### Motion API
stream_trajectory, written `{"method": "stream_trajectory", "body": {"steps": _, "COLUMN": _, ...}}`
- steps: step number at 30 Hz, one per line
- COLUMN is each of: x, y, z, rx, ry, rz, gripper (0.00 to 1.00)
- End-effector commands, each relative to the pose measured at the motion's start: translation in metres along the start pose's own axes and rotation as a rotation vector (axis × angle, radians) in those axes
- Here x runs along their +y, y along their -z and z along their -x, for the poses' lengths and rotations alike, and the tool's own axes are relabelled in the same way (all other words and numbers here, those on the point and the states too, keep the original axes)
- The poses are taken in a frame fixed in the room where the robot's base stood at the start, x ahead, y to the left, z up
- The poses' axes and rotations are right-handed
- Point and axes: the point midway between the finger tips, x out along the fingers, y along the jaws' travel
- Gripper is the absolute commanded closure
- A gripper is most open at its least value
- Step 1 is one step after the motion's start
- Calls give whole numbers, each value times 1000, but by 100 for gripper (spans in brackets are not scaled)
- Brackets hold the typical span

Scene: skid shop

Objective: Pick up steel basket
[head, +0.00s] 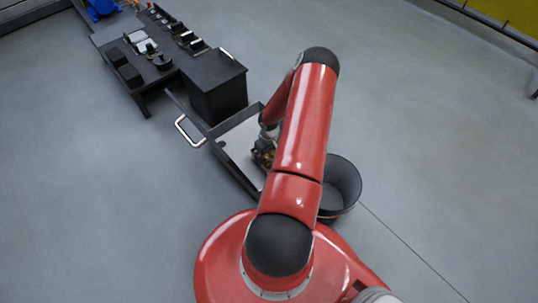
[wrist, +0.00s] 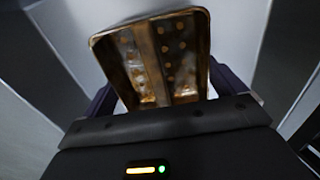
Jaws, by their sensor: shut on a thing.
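The steel basket (wrist: 160,58) is a small, brown, rusty-looking tray with raised edges and rows of round spots, in the upper middle of the wrist view. My gripper (wrist: 165,92) is shut on it, with dark fingers at its left and right sides. In the head view the basket (head: 264,157) shows only in part beside my red arm, over the pale cart top. My gripper is mostly hidden there. I cannot tell whether the basket touches the surface below it.
The cart (head: 236,148) has a pale top, dark rims and a white handle (head: 186,130) at its left. A dark round bin (head: 341,184) stands right of my arm. A black bench (head: 215,88) with several parts stands at upper left. Grey floor is clear at left and right.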

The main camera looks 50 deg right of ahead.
Motion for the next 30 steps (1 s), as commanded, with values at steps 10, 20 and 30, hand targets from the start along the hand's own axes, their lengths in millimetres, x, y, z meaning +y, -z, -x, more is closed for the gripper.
{"method": "stream_trajectory", "body": {"steps": 10, "x": 1, "y": 1, "z": 87, "rx": 3, "ry": -6, "rz": 0, "gripper": 31}}
{"method": "stream_trajectory", "body": {"steps": 20, "x": 0, "y": 0, "z": 163, "rx": 2, "ry": -4, "rz": -1, "gripper": 31}}
{"method": "stream_trajectory", "body": {"steps": 30, "x": 0, "y": 0, "z": 197, "rx": 0, "ry": -3, "rz": 0, "gripper": 31}}
